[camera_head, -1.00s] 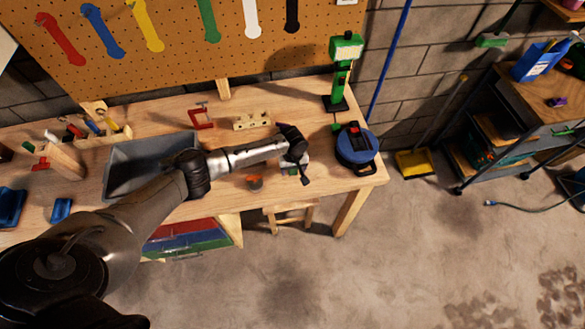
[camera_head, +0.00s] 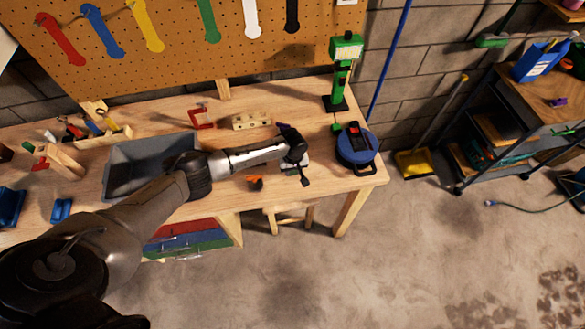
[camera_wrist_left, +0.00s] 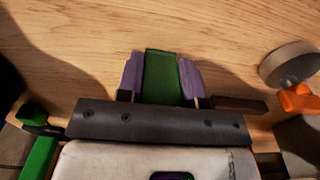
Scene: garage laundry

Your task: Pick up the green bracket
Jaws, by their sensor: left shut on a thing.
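The green bracket (camera_wrist_left: 162,78) shows in the left wrist view as a green block between the two purple finger pads. My left gripper (camera_wrist_left: 161,82) is shut on it, with a pad against each side. The wood of the bench lies behind it; I cannot tell whether the bracket touches the bench. In the head view my left gripper (camera_head: 304,176) is over the front right part of the workbench (camera_head: 325,185), and the bracket is not clearly visible there. My right gripper is not in view.
A small orange object (camera_head: 255,183) lies to the left. A wooden block with holes (camera_head: 252,121), a red clamp (camera_head: 202,118) and a grey bin (camera_head: 125,178) are further left.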

